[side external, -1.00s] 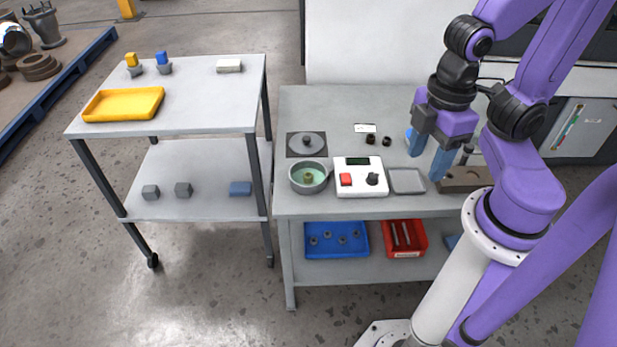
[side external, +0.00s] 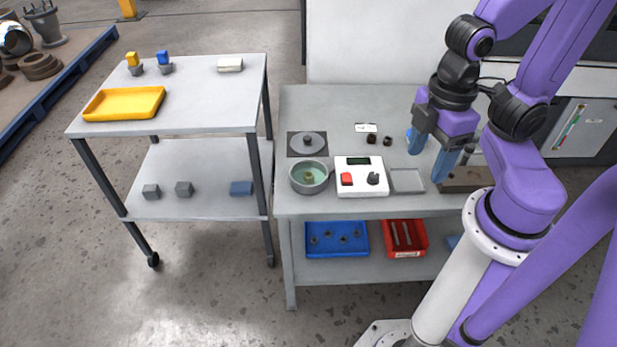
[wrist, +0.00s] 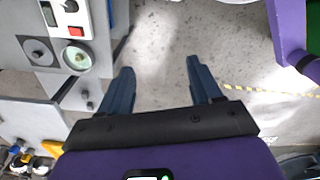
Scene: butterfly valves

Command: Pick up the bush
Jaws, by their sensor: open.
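A small brass-coloured piece, which looks like the bush (side external: 309,176), stands in a round grey pot (side external: 295,184) with a pale green inside, on the grey workbench. The pot also shows in the wrist view (wrist: 84,72) at upper left. Two small dark ring-like parts (side external: 371,139) lie farther back on the bench; I cannot tell whether either is a bush. My gripper (side external: 427,164) is open and empty, to the right of the pot and above the bench's right side. In the wrist view my gripper (wrist: 160,64) has its blue fingers spread, with only floor between them.
A white control box (side external: 361,187) with a red button and dark knob stands right of the pot. A knobbed round lid on a dark plate (side external: 293,149) lies behind it. A shallow grey tray (side external: 407,181) and a brown block (side external: 462,180) lie at right. A cart (side external: 200,105) stands left.

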